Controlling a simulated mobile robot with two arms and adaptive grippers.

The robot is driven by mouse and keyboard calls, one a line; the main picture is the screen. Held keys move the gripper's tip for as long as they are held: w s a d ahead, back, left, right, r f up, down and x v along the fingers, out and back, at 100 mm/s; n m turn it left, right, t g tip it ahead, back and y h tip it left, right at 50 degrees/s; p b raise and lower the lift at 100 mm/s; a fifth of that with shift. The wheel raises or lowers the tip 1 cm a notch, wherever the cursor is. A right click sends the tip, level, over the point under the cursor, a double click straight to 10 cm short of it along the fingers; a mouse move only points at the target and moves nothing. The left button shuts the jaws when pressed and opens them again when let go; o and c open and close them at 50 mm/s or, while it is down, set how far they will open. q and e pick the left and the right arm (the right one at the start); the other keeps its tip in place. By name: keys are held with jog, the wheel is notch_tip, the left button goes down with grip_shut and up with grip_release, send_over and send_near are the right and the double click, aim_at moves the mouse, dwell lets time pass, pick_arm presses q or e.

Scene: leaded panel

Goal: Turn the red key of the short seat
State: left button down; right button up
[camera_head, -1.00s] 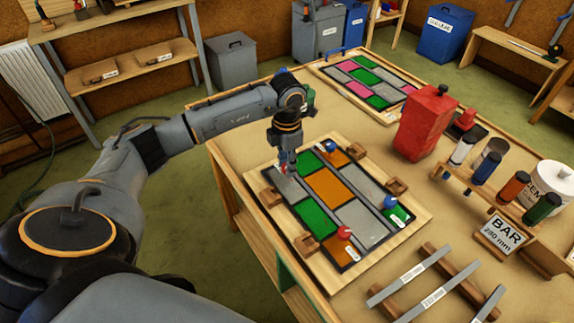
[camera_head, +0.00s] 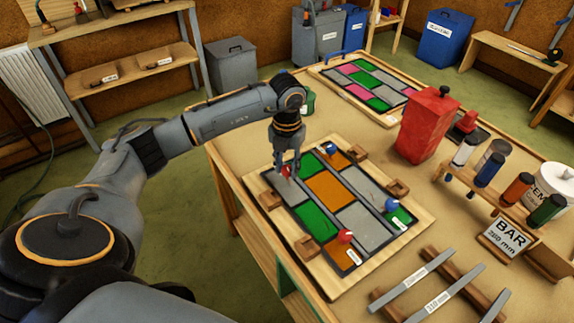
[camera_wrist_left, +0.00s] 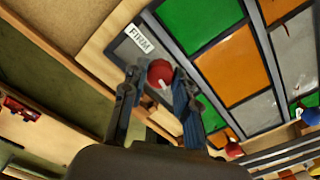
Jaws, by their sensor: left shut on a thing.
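My left gripper (camera_head: 287,168) points down at the far left corner of the near leaded panel (camera_head: 330,201), shut on a red key (camera_head: 285,171). In the left wrist view the round red key (camera_wrist_left: 160,73) sits between the two fingertips, with a pale mark on its face. A white label reading FIRM (camera_wrist_left: 139,39) lies on the grey pane beside it. Another red key (camera_head: 345,236) stands at the panel's near edge. One blue key (camera_head: 331,149) stands at the far edge and another blue key (camera_head: 391,204) at the right. My right gripper is not in view.
Wooden blocks (camera_head: 271,199) sit around the panel frame. A second coloured panel (camera_head: 366,80) lies behind. A red container (camera_head: 422,124), a rack of coloured tubes (camera_head: 488,170) and grey bars (camera_head: 413,272) on wooden supports stand to the right.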

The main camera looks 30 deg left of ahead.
aim_at(287, 168)
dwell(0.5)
pick_arm(q)
jog(key=c, duration=1)
grip_release()
notch_tip(287, 168, up, 12)
jog(key=shift+r, duration=0.1)
